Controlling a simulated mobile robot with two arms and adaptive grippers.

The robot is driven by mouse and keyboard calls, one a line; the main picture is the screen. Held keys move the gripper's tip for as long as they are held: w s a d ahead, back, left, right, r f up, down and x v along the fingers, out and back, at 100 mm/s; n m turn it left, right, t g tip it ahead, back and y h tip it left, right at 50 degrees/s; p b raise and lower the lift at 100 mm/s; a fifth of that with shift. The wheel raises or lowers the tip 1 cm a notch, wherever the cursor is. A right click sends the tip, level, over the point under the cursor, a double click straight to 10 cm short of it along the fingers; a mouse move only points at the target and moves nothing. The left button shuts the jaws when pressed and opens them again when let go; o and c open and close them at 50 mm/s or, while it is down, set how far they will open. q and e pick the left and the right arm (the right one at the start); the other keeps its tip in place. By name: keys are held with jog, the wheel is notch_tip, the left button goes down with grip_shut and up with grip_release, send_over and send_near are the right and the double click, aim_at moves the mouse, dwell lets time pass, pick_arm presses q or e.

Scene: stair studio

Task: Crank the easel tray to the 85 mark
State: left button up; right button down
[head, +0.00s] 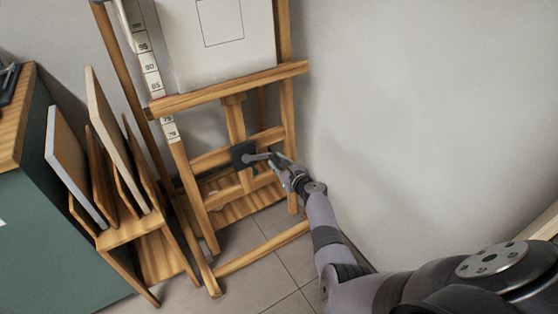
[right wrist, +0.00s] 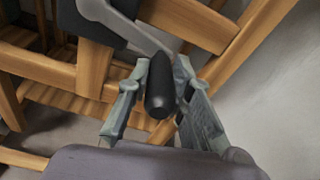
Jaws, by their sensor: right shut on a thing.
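The wooden easel stands against the wall, and its tray (head: 230,88) is a wooden ledge under a white canvas (head: 228,40). A white scale (head: 150,66) runs up the left post. The 85 mark (head: 155,87) shows just above the tray's left end, which covers the scale around 80. A dark crank box (head: 243,154) sits on the lower frame, with a grey crank arm (right wrist: 140,30) pointing right in the head view. My right gripper (head: 280,166) is shut on the black crank knob (right wrist: 160,88), a finger on each side. My left gripper is out of view.
A wooden rack (head: 130,232) with several upright boards stands close left of the easel. A green cabinet (head: 60,220) is further left. The plain wall (head: 420,110) and the floor to the right look clear.

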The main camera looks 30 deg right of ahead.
jog(key=shift+s+f+m, duration=0.1)
jog(key=shift+f+m, duration=0.2)
jog(key=shift+f, duration=0.1)
jog(key=c, duration=1.4)
grip_release()
jog(key=shift+s, duration=0.1)
jog(key=v, duration=1.1)
jog(key=shift+s+r, duration=0.2)
jog(key=shift+s, duration=0.15)
